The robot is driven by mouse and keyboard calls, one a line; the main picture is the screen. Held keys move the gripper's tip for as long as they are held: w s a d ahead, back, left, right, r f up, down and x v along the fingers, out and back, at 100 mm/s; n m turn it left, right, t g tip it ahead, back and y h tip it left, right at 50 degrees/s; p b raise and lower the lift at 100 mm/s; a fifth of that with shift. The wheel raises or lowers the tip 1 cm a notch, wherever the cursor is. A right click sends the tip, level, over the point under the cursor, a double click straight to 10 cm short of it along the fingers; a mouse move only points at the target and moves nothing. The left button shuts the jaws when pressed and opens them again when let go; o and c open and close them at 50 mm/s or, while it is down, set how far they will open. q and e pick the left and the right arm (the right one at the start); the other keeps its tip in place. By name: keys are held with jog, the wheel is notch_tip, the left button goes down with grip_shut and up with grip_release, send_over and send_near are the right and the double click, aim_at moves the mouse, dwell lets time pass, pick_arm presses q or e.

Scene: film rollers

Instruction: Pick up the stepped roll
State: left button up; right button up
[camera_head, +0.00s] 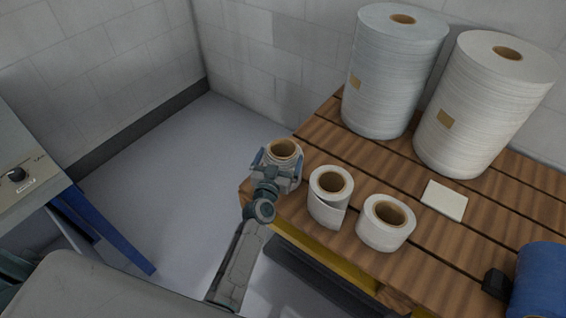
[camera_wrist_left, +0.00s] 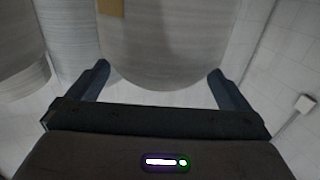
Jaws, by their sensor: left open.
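Three small pale rolls with brown cores stand along the table's near edge in the head view. The leftmost roll (camera_head: 284,150) is partly hidden by my left gripper (camera_head: 273,171); its top looks narrower than its lower part, so it appears to be the stepped roll. My left gripper is open, its fingers at either side of this roll's lower part. In the left wrist view a pale rounded roll (camera_wrist_left: 165,50) fills the space between the open fingers (camera_wrist_left: 160,85); contact cannot be told. My right gripper is not in view.
The middle roll (camera_head: 325,208) has a loose flap, and another roll (camera_head: 380,236) stands to its right. Two tall rolls (camera_head: 392,85) (camera_head: 470,120) stand at the back of the slatted wooden table (camera_head: 420,265). A white card (camera_head: 444,200) lies flat. A blue roll (camera_head: 540,285) is at right.

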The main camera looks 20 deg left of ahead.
pick_arm(q)
jog(key=w, duration=0.2)
jog(key=shift+w+f, duration=0.2)
jog(key=shift+w, duration=0.15)
jog(key=shift+s+r, duration=0.1)
jog(key=c, duration=1.7)
jog(key=shift+r, duration=0.1)
jog(key=shift+r, duration=0.1)
